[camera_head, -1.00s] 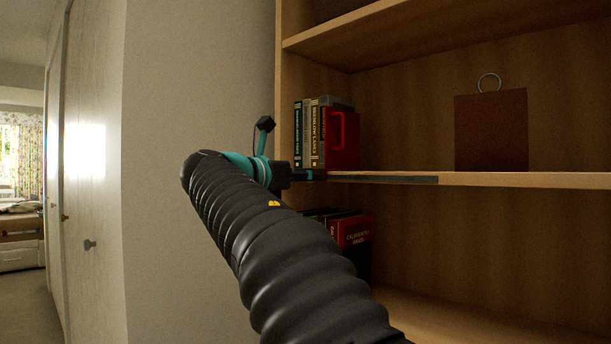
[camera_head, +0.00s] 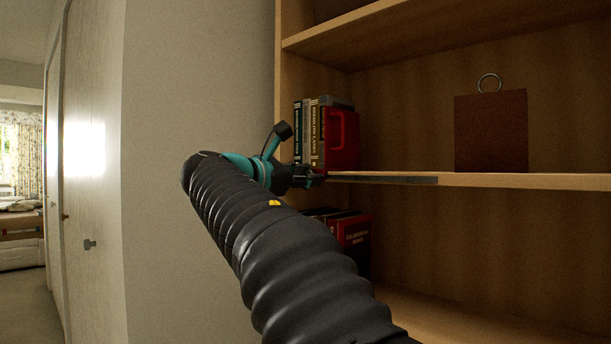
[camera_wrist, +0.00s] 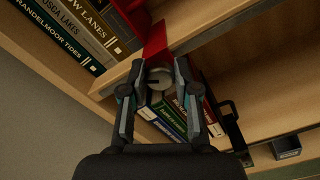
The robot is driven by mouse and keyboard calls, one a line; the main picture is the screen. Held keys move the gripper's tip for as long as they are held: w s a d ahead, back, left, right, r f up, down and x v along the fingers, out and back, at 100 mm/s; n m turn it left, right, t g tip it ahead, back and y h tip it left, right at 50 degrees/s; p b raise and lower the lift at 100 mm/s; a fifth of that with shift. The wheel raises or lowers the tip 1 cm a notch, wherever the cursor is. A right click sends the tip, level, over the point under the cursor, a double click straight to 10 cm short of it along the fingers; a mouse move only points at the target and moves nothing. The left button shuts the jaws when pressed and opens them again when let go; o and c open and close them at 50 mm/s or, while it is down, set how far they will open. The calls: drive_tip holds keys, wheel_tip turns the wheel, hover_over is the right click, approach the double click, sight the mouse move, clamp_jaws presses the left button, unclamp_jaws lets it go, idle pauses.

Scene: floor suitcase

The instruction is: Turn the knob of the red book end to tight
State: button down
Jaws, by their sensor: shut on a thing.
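The red book end (camera_head: 343,138) stands on the middle shelf against the right side of a row of books. In the wrist view its red arm (camera_wrist: 155,40) comes over the shelf's front edge. A round grey knob (camera_wrist: 158,77) with a dark slot mark sits at the end of this arm. My gripper (camera_wrist: 157,86) has one finger on each side of the knob and is shut on it. In the head view my gripper (camera_head: 312,181) is at the shelf edge below the books, and the knob is hidden there.
Upright books (camera_head: 309,133) stand left of the book end. More books (camera_head: 351,230) stand on the shelf below, close under my gripper. A brown block with a ring (camera_head: 490,130) stands farther right. A dark strip (camera_head: 385,179) runs along the shelf edge. The wall (camera_head: 200,90) is on the left.

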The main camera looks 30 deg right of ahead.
drive_tip(key=m+b, duration=0.3)
drive_tip(key=m, duration=0.8)
drive_tip(key=shift+s+f+m, duration=0.1)
drive_tip(key=shift+f+m, duration=0.05)
drive_tip(key=shift+m, duration=0.25)
idle(0.3)
drive_tip(key=c, duration=0.9)
unclamp_jaws()
drive_tip(key=v, duration=1.2)
